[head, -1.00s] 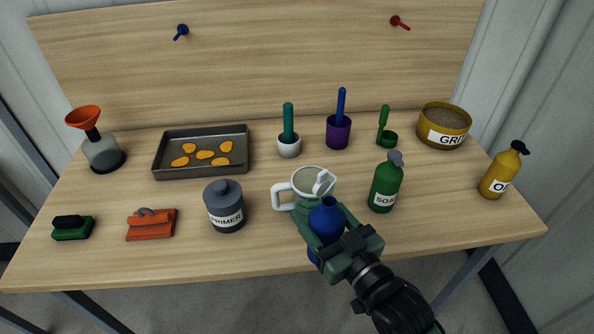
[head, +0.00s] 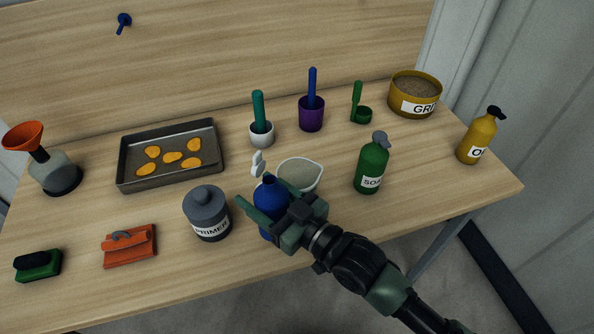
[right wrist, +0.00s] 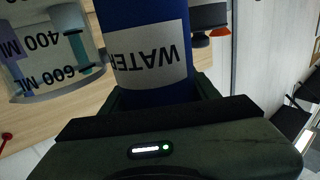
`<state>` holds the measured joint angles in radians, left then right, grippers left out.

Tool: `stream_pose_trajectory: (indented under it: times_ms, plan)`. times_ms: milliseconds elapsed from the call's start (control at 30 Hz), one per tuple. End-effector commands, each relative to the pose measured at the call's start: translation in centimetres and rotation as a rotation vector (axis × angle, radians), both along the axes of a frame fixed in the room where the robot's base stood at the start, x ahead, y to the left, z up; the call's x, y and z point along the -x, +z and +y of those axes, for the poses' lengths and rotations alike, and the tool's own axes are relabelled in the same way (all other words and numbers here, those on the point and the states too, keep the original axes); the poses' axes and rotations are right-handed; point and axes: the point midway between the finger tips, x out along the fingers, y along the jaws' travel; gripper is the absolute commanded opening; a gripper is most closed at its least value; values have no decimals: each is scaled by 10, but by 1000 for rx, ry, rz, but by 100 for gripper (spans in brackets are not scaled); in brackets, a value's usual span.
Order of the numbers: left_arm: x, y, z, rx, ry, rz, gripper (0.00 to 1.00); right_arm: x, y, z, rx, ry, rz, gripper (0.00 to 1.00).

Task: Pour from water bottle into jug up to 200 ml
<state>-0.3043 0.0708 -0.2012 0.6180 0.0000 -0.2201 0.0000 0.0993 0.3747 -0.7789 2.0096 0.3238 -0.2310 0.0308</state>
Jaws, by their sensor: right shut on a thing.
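The blue water bottle (head: 271,191) stands roughly upright in my right gripper (head: 270,212), whose fingers are shut around it. Its label, reading WATER, shows upside down in the right wrist view (right wrist: 146,55). The white jug (head: 301,174) stands on the table just behind and to the right of the bottle, which partly hides it, including part of its handle. In the right wrist view the jug's wall (right wrist: 45,65) shows 400 ML and 600 ML marks. I cannot tell the water level in the jug. My left gripper is out of view.
The grey primer tin (head: 207,213) stands left of the bottle and the green soap bottle (head: 372,165) right of the jug. Behind are a white pot (head: 262,137), a purple pot (head: 311,118) and a tray (head: 127,178).

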Motion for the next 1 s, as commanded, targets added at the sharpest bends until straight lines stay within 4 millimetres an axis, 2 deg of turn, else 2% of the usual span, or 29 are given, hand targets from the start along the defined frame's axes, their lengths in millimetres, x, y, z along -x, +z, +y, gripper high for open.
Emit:
stream_pose_trajectory:
  times_ms: [400, 767, 1000]
  plan:
    - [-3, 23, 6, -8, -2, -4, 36, -5, 23, -3, -79, 0, 144, 0]
    - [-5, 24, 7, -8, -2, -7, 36, -11, 20, -6, -161, 0, 304, 0]
    - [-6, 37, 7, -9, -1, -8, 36, -16, 33, -8, -217, 0, 409, 0]
